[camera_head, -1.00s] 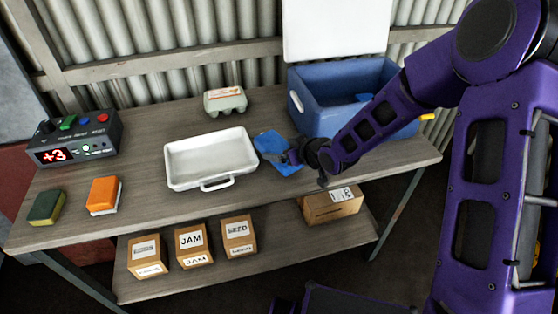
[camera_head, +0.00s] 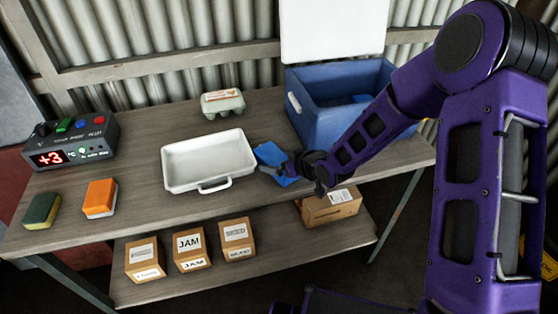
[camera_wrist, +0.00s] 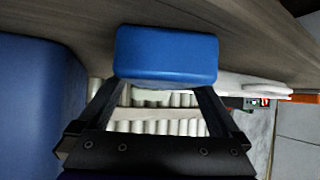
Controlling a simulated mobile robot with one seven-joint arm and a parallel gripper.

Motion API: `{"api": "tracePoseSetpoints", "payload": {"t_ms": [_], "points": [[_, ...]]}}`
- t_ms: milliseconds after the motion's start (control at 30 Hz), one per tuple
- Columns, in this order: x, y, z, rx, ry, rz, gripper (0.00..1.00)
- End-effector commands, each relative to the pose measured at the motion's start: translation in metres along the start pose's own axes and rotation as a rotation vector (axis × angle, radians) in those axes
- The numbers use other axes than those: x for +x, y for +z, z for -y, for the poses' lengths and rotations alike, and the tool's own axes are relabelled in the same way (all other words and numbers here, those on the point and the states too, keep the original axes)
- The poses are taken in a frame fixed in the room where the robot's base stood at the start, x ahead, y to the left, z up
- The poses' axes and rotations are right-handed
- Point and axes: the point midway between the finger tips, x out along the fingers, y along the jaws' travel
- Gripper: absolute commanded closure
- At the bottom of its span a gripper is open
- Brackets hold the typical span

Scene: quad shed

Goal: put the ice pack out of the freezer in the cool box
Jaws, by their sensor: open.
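The blue ice pack (camera_head: 270,153) is at the right of the white tray, in front of the cool box. My gripper (camera_head: 284,168) is open at its near right side and hides part of it. In the wrist view the ice pack (camera_wrist: 166,52) spans the gap at the fingertips of my gripper (camera_wrist: 160,88); I cannot tell whether the fingers touch it. The blue cool box (camera_head: 335,128) stands at the back right of the bench with its white lid (camera_head: 332,30) up. Something blue shows inside. The cool box also fills the left of the wrist view (camera_wrist: 35,110).
Several cartons (camera_head: 190,250) stand on the lower shelf. The bench's front middle is clear.

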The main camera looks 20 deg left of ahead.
Motion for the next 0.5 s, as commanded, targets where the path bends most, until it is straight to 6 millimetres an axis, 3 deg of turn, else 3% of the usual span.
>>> {"api": "tracePoseSetpoints", "payload": {"t_ms": [500], "points": [[-0.098,-0.002,-0.001,0.0,0.004,-0.001,0.0]]}}
